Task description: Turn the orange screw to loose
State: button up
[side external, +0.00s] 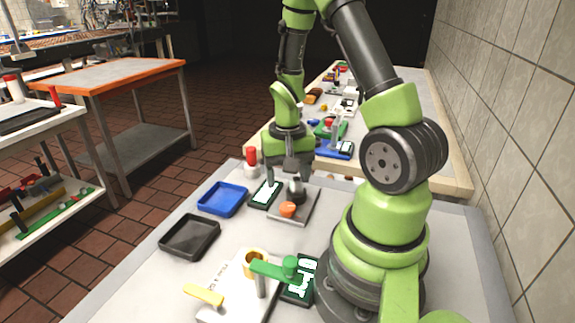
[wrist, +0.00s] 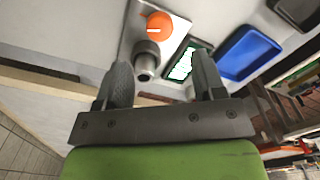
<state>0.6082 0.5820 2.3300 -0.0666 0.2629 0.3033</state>
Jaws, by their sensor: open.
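The orange screw (side external: 288,209) is a round knob on a grey metal plate (side external: 308,207). It also shows at the top of the wrist view (wrist: 158,26), with a pale slot line across it. A grey cylindrical post (wrist: 146,62) stands beside the screw on the same plate. My gripper (side external: 289,170) is above the rear part of the plate, behind the screw in the side view. In the wrist view its two fingers (wrist: 161,78) are apart with nothing held between them. The screw appears beyond the fingertips, and the gap to the post is unclear.
A dark display panel (side external: 265,193) with a white readout lies left of the plate. A blue tray (side external: 222,199) and a black tray (side external: 190,237) lie further left. A red-topped bottle (side external: 251,161) stands behind. A green-handled fixture (side external: 275,270) is in front.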

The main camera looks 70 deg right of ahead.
aim_at(287, 207)
jog(key=shift+r, duration=1.2)
notch_tip(287, 207, down, 10)
jog(key=m, duration=0.9)
jog(key=shift+a, duration=0.15)
jog(key=c, duration=0.9)
